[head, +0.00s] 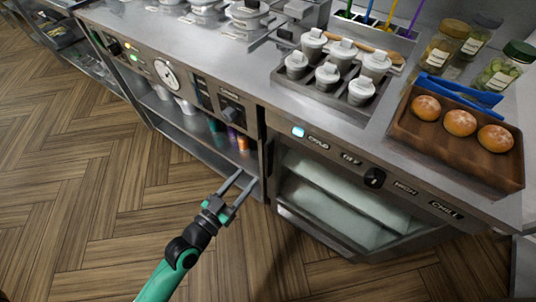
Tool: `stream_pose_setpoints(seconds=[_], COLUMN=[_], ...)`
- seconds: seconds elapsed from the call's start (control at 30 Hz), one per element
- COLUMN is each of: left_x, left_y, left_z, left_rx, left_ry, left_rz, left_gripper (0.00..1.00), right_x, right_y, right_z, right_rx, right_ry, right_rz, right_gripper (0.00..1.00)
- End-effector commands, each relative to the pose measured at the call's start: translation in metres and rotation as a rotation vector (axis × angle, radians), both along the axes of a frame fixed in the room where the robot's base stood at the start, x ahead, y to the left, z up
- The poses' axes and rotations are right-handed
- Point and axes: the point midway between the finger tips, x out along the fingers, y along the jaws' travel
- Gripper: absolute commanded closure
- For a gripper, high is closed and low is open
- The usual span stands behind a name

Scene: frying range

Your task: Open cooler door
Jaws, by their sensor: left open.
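The cooler (335,190) is built in under the counter at the right, below a panel with a lit display and a black knob (374,178). Pale, shelf-like surfaces show in its front; I cannot tell for sure whether the door is shut or ajar. A dark upright bar (268,156) stands at the left edge of its front. My left gripper (246,179) is open and empty, with its fingers pointing up toward the lower left of the cooler front. It appears apart from the door. My right gripper is out of view.
Left of the cooler is an open shelf (205,147) with cups and bottles. On the counter are a rack of lidded tubs (296,65), a wooden tray (405,138) with buns and blue tongs (458,91), and jars (507,67). The wood floor (90,200) is clear.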

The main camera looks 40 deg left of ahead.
Motion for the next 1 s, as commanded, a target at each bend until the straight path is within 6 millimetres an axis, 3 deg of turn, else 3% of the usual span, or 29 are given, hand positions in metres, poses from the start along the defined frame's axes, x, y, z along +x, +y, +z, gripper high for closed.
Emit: stream_pose_setpoints(seconds=[0.2, 0.4, 0.57, 0.8, 1.0], left_x=[0.049, 0.086, 0.098, 0.099, 0.099], left_y=[0.008, 0.015, 0.017, 0.017, 0.017], left_z=[0.003, 0.001, 0.001, 0.001, 0.001], left_rx=[0.002, 0.001, 0.001, 0.000, 0.000], left_ry=[-0.005, -0.005, -0.003, -0.002, -0.002], left_rz=[-0.002, -0.001, -0.001, -0.001, -0.001], left_gripper=[0.50, 0.50, 0.50, 0.50, 0.84], right_x=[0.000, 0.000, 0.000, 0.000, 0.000], right_y=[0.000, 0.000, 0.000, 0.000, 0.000], right_z=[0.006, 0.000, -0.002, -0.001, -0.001], right_rx=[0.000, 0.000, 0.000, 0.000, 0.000], right_ry=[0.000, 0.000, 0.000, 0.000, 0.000], right_rz=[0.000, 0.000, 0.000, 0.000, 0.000], right_gripper=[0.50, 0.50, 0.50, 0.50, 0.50])
